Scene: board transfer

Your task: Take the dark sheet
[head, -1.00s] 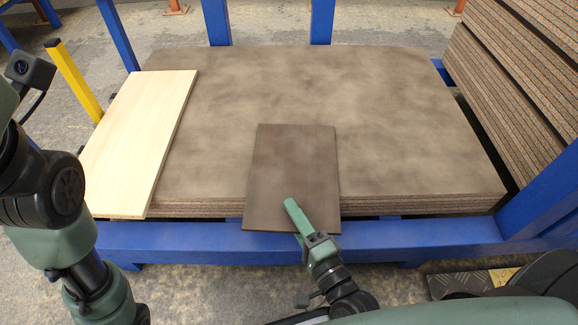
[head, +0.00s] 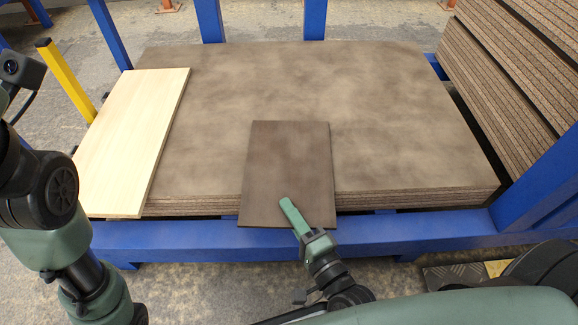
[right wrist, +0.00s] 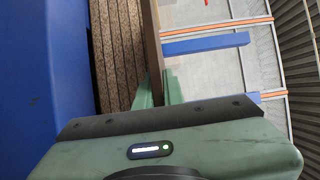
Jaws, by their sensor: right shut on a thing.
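The dark sheet (head: 287,170) lies on the stack of large brown boards (head: 320,95), its near edge overhanging the stack's front edge and the blue rail. My right gripper (head: 288,210) is at the sheet's near edge, with one green finger showing on top; the other finger is hidden below the sheet. In the right wrist view the right gripper's two green fingers (right wrist: 158,88) are shut on the sheet (right wrist: 152,45), which shows edge-on between them. My left arm shows at the left of the head view, but its gripper is out of view.
A pale wooden board (head: 135,135) lies on the stack's left side. A blue frame (head: 350,238) runs along the front, with posts at the back. A yellow post (head: 66,80) stands at the left. More stacked boards (head: 515,75) rise at the right.

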